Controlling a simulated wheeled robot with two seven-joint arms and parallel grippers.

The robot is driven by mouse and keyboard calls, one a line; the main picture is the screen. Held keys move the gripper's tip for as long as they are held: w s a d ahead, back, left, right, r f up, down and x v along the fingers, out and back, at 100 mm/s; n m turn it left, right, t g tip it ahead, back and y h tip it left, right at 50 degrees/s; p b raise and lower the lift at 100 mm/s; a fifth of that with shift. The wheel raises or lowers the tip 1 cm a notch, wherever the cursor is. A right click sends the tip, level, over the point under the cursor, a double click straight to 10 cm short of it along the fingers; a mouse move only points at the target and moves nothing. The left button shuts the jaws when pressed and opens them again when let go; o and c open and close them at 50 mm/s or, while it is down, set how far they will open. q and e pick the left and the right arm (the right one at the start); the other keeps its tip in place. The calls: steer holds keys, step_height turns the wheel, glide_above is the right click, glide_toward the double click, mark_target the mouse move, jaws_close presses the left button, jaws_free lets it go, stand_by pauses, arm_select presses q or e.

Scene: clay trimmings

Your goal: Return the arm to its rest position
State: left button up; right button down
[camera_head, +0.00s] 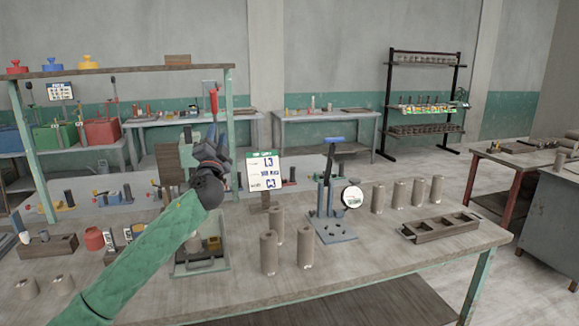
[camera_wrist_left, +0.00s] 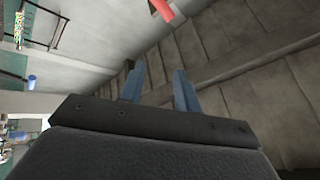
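My left arm, in a green sleeve, reaches up from the lower left in the head view. My left gripper (camera_head: 212,130) points upward, raised above the workbench (camera_head: 350,264). In the left wrist view its two blue fingers (camera_wrist_left: 158,78) stand apart with nothing between them, so it is open and empty. A red-handled item (camera_head: 213,98) shows just above the gripper in the head view; a red piece (camera_wrist_left: 162,10) also shows beyond the fingers in the wrist view. My right gripper is in neither view.
Below my wrist lies a dark tray (camera_head: 184,268), partly hidden. Clay cylinders (camera_head: 305,248) stand near a blue-handled press (camera_head: 326,200) with a dial. A sign (camera_head: 263,171) stands behind. A compartmented wooden tray (camera_head: 419,237) lies right. A shelf frame (camera_head: 232,130) rises behind the gripper.

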arm_select(q)
steer(key=s+f+n+g, duration=0.2)
steer(key=s+f+g, duration=0.3)
steer(key=f, duration=0.8)
steer(key=s+d+f+n+g, duration=0.1)
steer(key=s+f+n+g, duration=0.4)
steer(key=f, duration=0.8)
steer(key=s+f+g, duration=0.4)
steer(key=s+f, duration=0.2)
steer(key=f, duration=0.7)
steer(key=s+d+f+n+g, duration=0.1)
steer(key=s+f+g, duration=0.2)
steer(key=s+f, duration=0.8)
steer(key=s+d+f+n+g+h, duration=0.1)
steer(key=s+f+g, duration=0.2)
steer(key=s+f, duration=0.9)
steer(key=s+d+f+g, duration=0.2)
steer(key=s+f, duration=1)
steer(key=s, duration=0.9)
steer(key=shift+s+n+g+h, duration=0.4)
